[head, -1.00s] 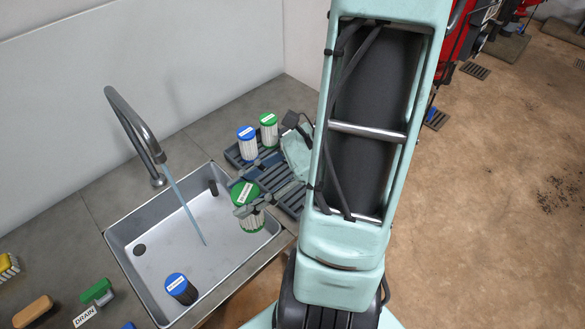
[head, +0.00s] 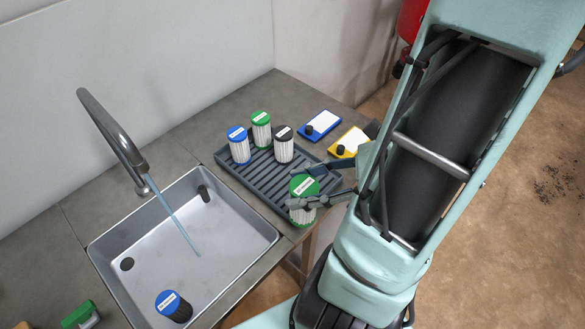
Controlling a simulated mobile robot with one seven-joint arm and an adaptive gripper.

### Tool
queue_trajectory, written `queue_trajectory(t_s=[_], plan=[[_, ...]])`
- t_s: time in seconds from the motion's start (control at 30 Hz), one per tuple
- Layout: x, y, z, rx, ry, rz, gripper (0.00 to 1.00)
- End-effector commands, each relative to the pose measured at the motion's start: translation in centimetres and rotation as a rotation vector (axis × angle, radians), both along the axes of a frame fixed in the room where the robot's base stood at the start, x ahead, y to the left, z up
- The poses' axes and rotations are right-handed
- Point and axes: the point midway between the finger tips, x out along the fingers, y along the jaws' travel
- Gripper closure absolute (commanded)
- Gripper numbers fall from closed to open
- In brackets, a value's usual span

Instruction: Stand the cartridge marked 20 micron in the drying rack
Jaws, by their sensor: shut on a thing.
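My gripper (head: 304,187) is shut on a green-capped cartridge (head: 302,208) with a white pleated body. The cartridge is about upright at the front right end of the grey ribbed drying rack (head: 243,178). I cannot tell whether its base touches the rack, and its label is too small to read. Three cartridges stand at the rack's back left: blue-capped (head: 238,146), green-capped (head: 261,130) and black-capped (head: 284,146). Another blue-capped cartridge (head: 172,304), with a dark body, stands in the sink (head: 150,268) near its front edge.
A faucet (head: 112,135) runs a stream of water into the sink. A green object (head: 78,314) lies at lower left. The rack's middle slots are free.

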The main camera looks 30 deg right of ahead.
Motion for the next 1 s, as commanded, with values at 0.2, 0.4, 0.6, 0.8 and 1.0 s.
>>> queue_trajectory(t_s=[0.2,0.4,0.6,0.8,1.0], plan=[[3.9,-1.3,-1.9,0.002,0.002,0.003,1.0],[7.6,-2.7,-4.3,0.004,0.002,0.001,1.0],[9.8,-3.4,-7.1,0.003,0.001,0.002,1.0],[11.0,-3.9,-8.5,0.0,0.0,0.001,1.0],[11.6,-4.1,-10.0,0.004,0.002,0.0,1.0]])
